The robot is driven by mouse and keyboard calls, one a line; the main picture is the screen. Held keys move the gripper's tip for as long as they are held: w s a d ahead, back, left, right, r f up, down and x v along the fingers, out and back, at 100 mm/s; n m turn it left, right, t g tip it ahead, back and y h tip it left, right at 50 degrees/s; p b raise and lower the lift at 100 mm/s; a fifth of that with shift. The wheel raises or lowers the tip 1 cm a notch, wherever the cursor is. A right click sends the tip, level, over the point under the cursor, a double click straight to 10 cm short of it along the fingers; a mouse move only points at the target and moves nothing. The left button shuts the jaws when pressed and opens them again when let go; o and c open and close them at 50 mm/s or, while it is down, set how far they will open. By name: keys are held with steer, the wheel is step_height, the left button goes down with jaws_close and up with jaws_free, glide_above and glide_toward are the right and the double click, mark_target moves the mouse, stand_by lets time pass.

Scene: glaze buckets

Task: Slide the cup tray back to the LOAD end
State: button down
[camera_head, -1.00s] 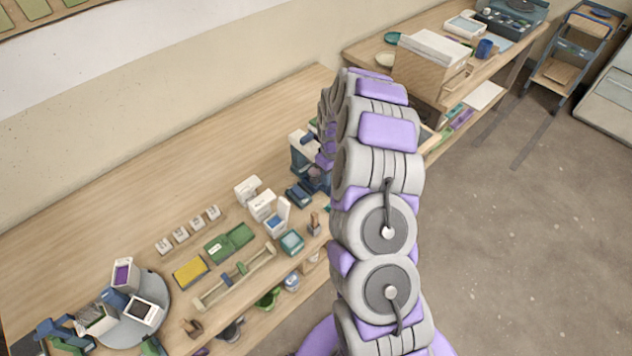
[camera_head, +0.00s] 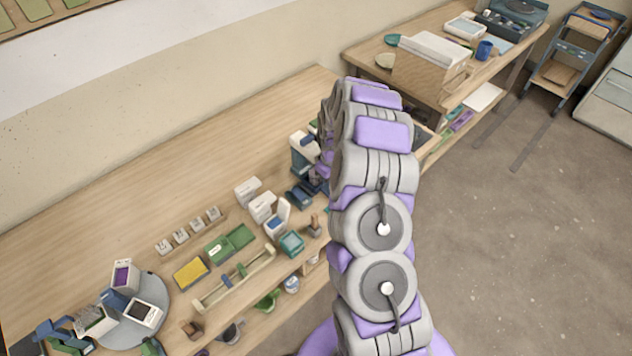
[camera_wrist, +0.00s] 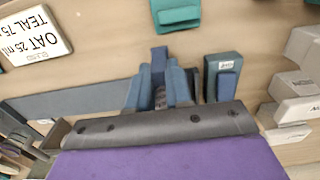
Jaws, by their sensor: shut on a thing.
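In the wrist view my gripper (camera_wrist: 160,92) is shut on a small blue upright piece (camera_wrist: 159,58) that shows between its blue-grey fingers. I cannot tell whether this piece is the handle of the cup tray. A long flat blue-grey strip (camera_wrist: 65,103) runs left from the fingers. The cup tray is not clearly made out, and the dark edge of my gripper hides what lies below the fingers. No LOAD mark is readable. In the head view my arm hides the gripper, beside a blue and white device (camera_head: 304,155) at the bench's right part.
A blue block with a small label (camera_wrist: 223,78) stands just right of the fingers. A teal block (camera_wrist: 176,14) lies beyond them. White boxes (camera_wrist: 298,85) are at the right, and a white sign (camera_wrist: 35,35) reads OAT 25 ml, TEAL 75. The bench's back (camera_head: 200,150) is clear.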

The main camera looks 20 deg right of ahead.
steer(key=shift+d, duration=0.1)
steer(key=shift+w+d+b, duration=0.3)
steer(key=shift+w+d, duration=0.3)
steer(key=shift+d, duration=1.1)
steer(key=shift+w+d+b, duration=0.25)
steer(key=shift+w+d, duration=0.4)
steer(key=shift+d, duration=1.05)
steer(key=shift+w+d+b, duration=0.3)
steer(key=shift+w+d, duration=0.3)
steer(key=shift+d, duration=1.1)
steer(key=shift+w+d+b, duration=0.25)
steer(key=shift+w+d, duration=0.1)
steer(key=shift+d, duration=0.55)
steer(key=shift+w+d+b, duration=0.2)
steer(key=shift+w+d, duration=0.1)
steer(key=shift+d, duration=0.65)
steer(key=shift+w+d+b, duration=0.25)
steer(key=shift+w+d, duration=0.1)
steer(key=shift+d, duration=0.55)
steer(key=shift+w+d+f, duration=0.1)
steer(key=shift+w+d, duration=0.15)
steer(key=shift+d, duration=0.5)
steer(key=shift+w+d+r, duration=0.1)
steer(key=shift+w+d, duration=0.15)
steer(key=shift+d, duration=0.55)
steer(key=shift+w+d+f, duration=0.1)
steer(key=shift+w+d, duration=0.15)
steer(key=shift+d, duration=0.5)
steer(key=shift+w+d, duration=0.15)
